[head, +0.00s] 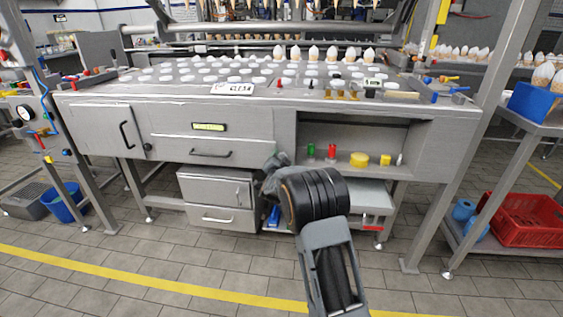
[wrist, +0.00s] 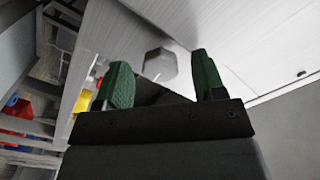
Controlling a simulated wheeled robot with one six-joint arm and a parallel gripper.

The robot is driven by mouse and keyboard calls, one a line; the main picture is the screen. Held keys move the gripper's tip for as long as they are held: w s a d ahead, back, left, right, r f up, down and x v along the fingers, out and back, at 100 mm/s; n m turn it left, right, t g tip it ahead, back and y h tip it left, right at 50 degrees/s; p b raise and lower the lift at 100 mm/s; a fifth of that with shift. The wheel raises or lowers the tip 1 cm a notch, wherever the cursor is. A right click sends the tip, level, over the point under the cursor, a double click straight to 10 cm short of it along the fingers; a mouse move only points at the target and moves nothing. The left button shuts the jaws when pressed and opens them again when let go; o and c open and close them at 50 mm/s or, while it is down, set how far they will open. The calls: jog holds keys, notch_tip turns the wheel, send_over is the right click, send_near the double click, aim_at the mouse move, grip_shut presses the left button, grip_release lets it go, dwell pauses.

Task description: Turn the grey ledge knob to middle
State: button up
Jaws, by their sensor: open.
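A grey, many-sided knob (wrist: 160,66) shows in the wrist view on a pale metal face, ahead of the gap between my fingertips. My gripper (wrist: 163,78) is open, with one green fingertip to the left of the knob and one to the right. The fingers look apart from the knob, and nothing is between them. In the head view my gripper (head: 275,168) is at the front of the steel machine, by the left end of the open shelf. The knob is hidden there behind my gripper and wrist. I cannot tell which way the knob points.
The open shelf (head: 350,130) holds a green item (head: 311,151), a red item (head: 332,152), a yellow round item (head: 359,159) and smaller things. Drawers (head: 211,150) are to the left. A red-handled lever (head: 371,228) is below. The tiled floor in front is clear.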

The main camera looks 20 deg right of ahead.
jog(key=c, duration=0.9)
jog(key=shift+n, duration=0.3)
jog(key=shift+s+d+n+p, duration=0.1)
jog(key=shift+n+p, duration=1.5)
jog(key=shift+n, duration=2.1)
jog(key=shift+d+n+p, duration=0.1)
jog(key=shift+n+p, duration=1.5)
jog(key=shift+n, duration=2.4)
